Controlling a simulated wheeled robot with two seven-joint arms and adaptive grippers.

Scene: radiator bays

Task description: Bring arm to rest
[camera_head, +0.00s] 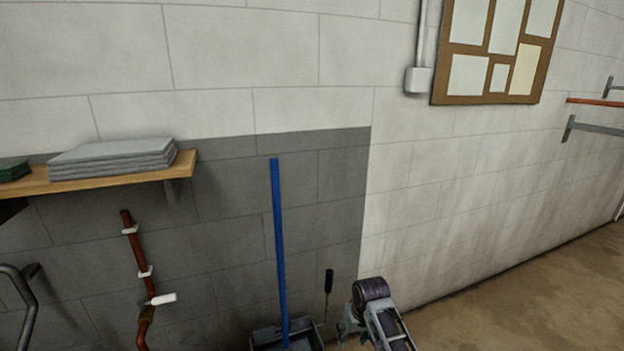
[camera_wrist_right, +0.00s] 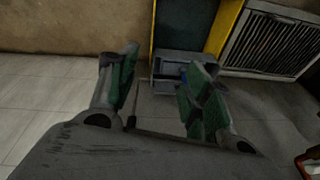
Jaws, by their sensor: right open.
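My right gripper (camera_head: 352,328) shows at the bottom of the head view, just right of a grey dustpan-like bin. In the right wrist view its two green-padded fingers (camera_wrist_right: 163,68) stand apart, with nothing held between the pads. A thin dark rod (camera_wrist_right: 132,108) shows between the fingers in that view, seemingly beyond them. My left gripper is not in view.
The grey bin (camera_head: 270,338) holds a blue pole (camera_head: 279,240); a black-handled tool (camera_head: 328,282) stands beside it. A wooden shelf (camera_head: 110,180) carries grey slabs (camera_head: 110,160). A copper pipe (camera_head: 138,255) runs below. Floor (camera_head: 520,290) at right is clear.

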